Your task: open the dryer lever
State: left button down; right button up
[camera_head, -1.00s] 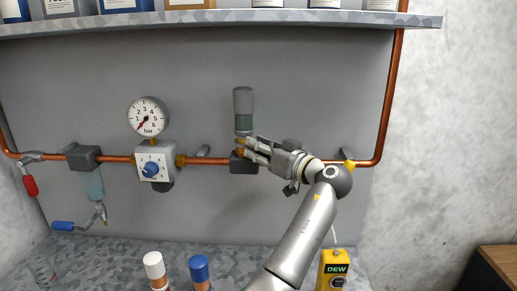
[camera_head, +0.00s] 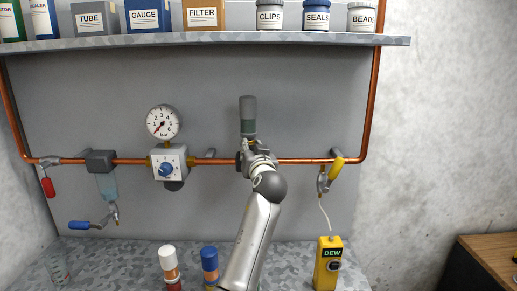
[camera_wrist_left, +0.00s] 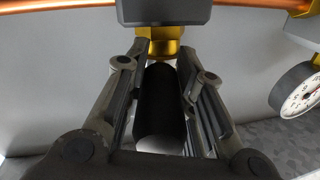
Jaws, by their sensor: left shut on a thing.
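An upright grey cylinder (camera_head: 248,108) with a darker lower band stands on the copper pipe line in the middle of the panel. My left gripper (camera_head: 256,160) is in front of its lower part. The left wrist view is upside down; there my left gripper (camera_wrist_left: 164,95) is shut on the dark cylinder (camera_wrist_left: 160,105), just beside a brass fitting (camera_wrist_left: 160,45) and a grey block (camera_wrist_left: 165,10). A yellow lever (camera_head: 337,167) sits on a valve at the right of the pipe, apart from the gripper. Nothing labels any lever as the dryer's. My right gripper is not visible.
A gauge (camera_head: 162,122) and regulator (camera_head: 170,162) are left of the cylinder. Red (camera_head: 48,187) and blue (camera_head: 79,225) levers are farther left. A yellow DEW meter (camera_head: 328,263) stands on the bench below the yellow lever. A shelf (camera_head: 200,41) runs above.

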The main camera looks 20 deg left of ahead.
pick_arm(q)
jog(key=h+p, duration=0.1)
jog(key=m+t+h+p, duration=0.1)
jog(key=a+m+p, duration=0.1)
jog(key=shift+s+r+t+h, duration=0.3)
jog(key=shift+r+h, duration=0.05)
jog(key=shift+h, duration=0.05)
jog(key=m+h+p, duration=0.1)
jog(key=h+p, duration=0.1)
jog(key=a+m+t+h+p, duration=0.1)
jog(key=m+h+p, duration=0.1)
jog(key=h, duration=0.1)
jog(key=a+m+h+p, duration=0.1)
jog(key=m+h+p, duration=0.1)
jog(key=shift+s+a+f+t+h, duration=0.2)
jog(key=shift+t+h, duration=0.1)
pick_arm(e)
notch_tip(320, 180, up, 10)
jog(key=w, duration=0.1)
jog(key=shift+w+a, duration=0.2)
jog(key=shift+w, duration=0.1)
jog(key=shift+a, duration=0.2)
pick_arm(q)
jog(key=c, duration=1.2)
grip_release()
jog(key=shift+f, duration=0.1)
jog(key=shift+o, duration=0.2)
